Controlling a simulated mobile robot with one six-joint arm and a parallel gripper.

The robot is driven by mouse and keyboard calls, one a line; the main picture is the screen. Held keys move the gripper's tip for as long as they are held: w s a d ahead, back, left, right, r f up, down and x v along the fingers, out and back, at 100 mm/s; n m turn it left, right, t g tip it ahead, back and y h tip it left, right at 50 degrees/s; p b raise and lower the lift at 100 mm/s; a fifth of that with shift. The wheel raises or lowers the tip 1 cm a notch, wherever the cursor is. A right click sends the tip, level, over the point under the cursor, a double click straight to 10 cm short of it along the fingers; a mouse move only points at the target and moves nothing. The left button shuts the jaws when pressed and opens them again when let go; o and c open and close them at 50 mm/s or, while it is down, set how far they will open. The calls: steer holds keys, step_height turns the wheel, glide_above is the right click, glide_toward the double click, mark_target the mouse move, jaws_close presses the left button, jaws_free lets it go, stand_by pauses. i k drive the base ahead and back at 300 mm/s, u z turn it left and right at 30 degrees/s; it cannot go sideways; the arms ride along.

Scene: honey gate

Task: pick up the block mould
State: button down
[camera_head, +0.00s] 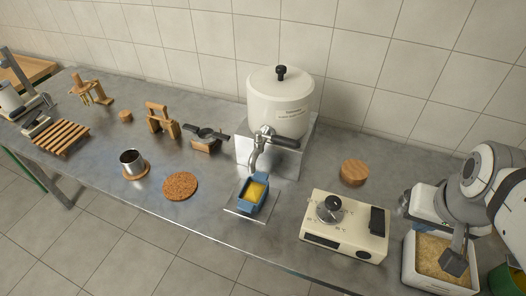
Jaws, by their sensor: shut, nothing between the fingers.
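The block mould (247,207) is a small blue open-topped box with yellow contents, taken from its look. It stands under the tap of the white tank, near the front of the counter. My gripper (454,262) is at the far right, well apart from the mould, over a white tub of pale grains. It appears as a dark shut end with nothing in it. Whether its tip touches the grains is hard to tell. The mould's sides are partly hidden by its own rim.
A white tank (280,103) with a metal tap (258,150) rises behind the mould. A cream device with a knob (344,242) stands between mould and the white tub (412,266). A cork disc (180,186) and metal cup (132,162) lie left.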

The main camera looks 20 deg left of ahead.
mark_target(251, 196)
steer(key=z, duration=0.35)
steer(key=k, duration=1.15)
steer(key=u, duration=1.45)
steer(key=i, duration=0.65)
